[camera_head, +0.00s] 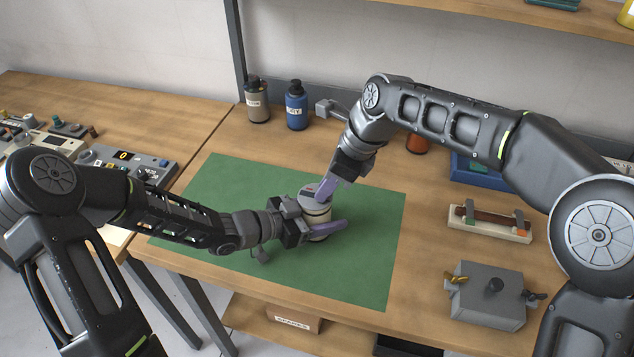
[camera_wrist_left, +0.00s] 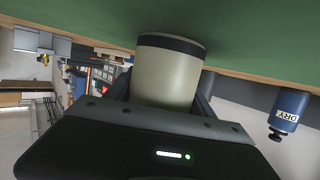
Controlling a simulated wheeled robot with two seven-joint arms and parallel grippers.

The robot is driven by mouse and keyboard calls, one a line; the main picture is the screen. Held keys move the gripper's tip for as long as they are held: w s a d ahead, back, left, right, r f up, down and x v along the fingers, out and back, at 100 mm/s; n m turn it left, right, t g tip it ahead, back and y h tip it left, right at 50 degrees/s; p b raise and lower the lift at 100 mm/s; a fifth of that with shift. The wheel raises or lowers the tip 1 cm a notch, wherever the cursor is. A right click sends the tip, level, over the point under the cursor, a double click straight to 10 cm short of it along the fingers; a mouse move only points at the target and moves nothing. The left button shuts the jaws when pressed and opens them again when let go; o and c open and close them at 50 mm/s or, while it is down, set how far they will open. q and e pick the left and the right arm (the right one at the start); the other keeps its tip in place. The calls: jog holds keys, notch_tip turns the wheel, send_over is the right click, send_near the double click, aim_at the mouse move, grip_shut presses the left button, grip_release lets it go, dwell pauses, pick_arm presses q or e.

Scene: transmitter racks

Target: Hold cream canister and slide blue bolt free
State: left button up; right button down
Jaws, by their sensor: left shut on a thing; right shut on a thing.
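The cream canister (camera_head: 318,216) stands on the green mat (camera_head: 240,185), near its middle. The blue bolt is not clearly visible; the right fingers cover that spot, where a small piece appears held.
A grey box with knobs (camera_head: 488,294), a cream rack (camera_head: 490,222) and a blue bin (camera_head: 480,172) stand to the right. Control panels (camera_head: 125,165) are left. The mat around the canister is clear.

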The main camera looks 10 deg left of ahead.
pick_arm(q)
jog(key=shift+w+a+f, duration=0.1)
jog(key=shift+a, duration=0.2)
pick_arm(e)
jog(key=c, duration=1.8)
grip_release()
jog(key=shift+w+d, duration=0.1)
jog(key=shift+w, duration=0.05)
pick_arm(q)
jog(key=shift+d, duration=0.1)
pick_arm(e)
jog(key=o, duration=0.4)
jog(key=shift+o, duration=0.2)
jog(key=v, duration=1.2)
pick_arm(q)
jog(key=o, duration=1.8)
